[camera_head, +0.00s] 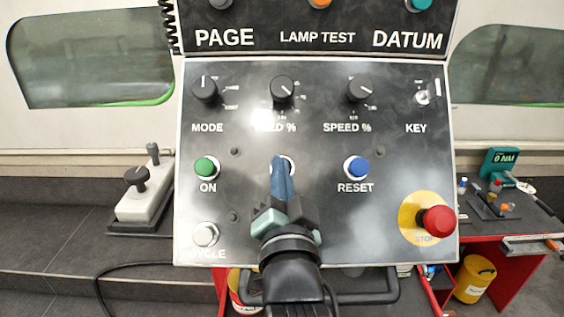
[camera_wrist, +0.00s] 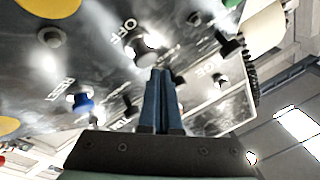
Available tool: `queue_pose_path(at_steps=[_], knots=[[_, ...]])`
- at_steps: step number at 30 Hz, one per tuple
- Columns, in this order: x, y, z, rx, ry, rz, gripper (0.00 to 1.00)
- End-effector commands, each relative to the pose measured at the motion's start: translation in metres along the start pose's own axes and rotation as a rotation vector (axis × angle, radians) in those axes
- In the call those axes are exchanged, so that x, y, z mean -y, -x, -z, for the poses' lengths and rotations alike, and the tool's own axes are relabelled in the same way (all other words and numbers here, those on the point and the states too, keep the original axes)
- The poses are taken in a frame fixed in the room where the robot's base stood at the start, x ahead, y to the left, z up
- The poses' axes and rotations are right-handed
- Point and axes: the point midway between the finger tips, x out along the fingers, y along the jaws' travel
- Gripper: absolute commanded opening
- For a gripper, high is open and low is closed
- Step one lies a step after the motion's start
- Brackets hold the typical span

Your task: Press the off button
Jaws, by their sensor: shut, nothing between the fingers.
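The off button is on the dark control panel (camera_head: 330,225). In the head view only part of its pale rim (camera_head: 291,162) shows, between the green ON button and the blue RESET button; my gripper covers the rest and its label. In the wrist view the OFF label is readable and the pale button (camera_wrist: 146,57) sits beside it. My gripper (camera_head: 280,162) is shut, with its blue fingers together and empty. In the wrist view its fingertips (camera_wrist: 160,72) are at the lower edge of the button. I cannot tell whether they touch it.
The green ON button (camera_head: 206,167) is left and the blue RESET button (camera_head: 357,167) right of my fingers. A red STOP button (camera_head: 438,220) sits lower right, a white CYCLE button (camera_head: 205,235) lower left. Knobs, including SPEED (camera_head: 360,89), line the row above.

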Motion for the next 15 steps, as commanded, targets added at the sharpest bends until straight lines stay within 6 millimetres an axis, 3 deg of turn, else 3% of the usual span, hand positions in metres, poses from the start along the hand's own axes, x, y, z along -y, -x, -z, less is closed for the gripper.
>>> queue_pose_path(at_steps=[9,15], knots=[[0.001,0.002,0.002,0.0,0.0,0.0,0.0],[0.011,0.014,0.012,0.001,0.0,-0.001,0.0]])
